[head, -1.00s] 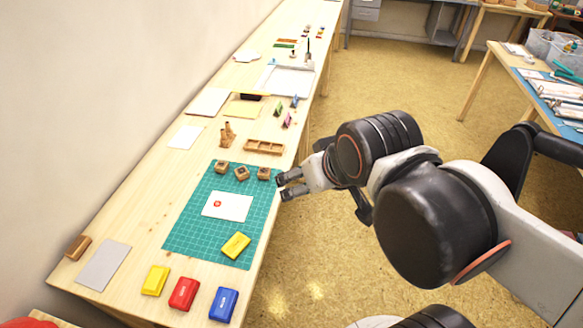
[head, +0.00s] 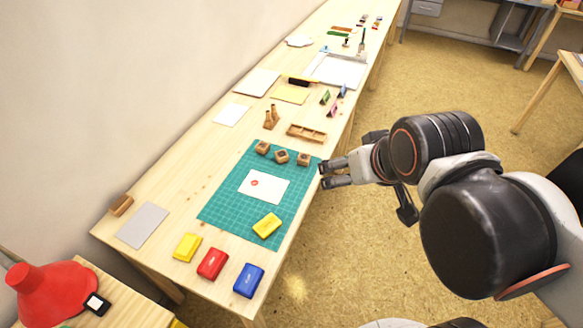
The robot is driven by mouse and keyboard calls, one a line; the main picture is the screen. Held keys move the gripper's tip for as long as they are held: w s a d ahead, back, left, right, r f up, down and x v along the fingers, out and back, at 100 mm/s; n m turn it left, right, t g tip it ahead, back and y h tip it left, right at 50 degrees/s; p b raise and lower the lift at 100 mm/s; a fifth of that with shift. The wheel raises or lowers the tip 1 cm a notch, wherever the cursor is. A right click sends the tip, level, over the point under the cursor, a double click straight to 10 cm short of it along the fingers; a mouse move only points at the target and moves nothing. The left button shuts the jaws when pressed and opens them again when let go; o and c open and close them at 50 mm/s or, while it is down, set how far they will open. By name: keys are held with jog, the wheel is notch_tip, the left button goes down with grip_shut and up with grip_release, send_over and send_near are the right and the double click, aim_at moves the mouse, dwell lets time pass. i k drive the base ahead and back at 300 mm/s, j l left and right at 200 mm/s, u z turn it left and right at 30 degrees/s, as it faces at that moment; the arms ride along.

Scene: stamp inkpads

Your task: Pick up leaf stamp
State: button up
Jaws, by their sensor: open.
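Three small wooden block stamps stand in a row at the far edge of the green cutting mat (head: 222,205): a left one (head: 262,147), a middle one (head: 281,157) and a right one (head: 303,159). Dark marks show on their tops, but they are too small to tell which is the leaf stamp. My gripper (head: 323,175) is open and empty at the table's right edge, beside the mat. Its fingers point left, a little to the right of and nearer than the right stamp, apart from it.
A white card (head: 274,189) with a red print and a yellow inkpad (head: 267,225) lie on the mat. Yellow (head: 187,247), red (head: 212,263) and blue (head: 248,280) inkpads line the near end. A wooden tray (head: 306,134) stands behind the stamps.

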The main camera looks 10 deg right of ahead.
aim_at(304, 159)
jog(key=u, duration=1.35)
jog(key=j+z, duration=0.1)
jog(key=z, duration=1.25)
jog(key=i+l, duration=0.2)
jog(key=l, duration=0.15)
jog(key=i+l+u, duration=0.1)
jog(key=l, duration=0.25)
jog(key=i+l, duration=0.25)
jog(key=i+u, duration=0.15)
jog(key=u, duration=1.4)
jog(key=k, duration=0.15)
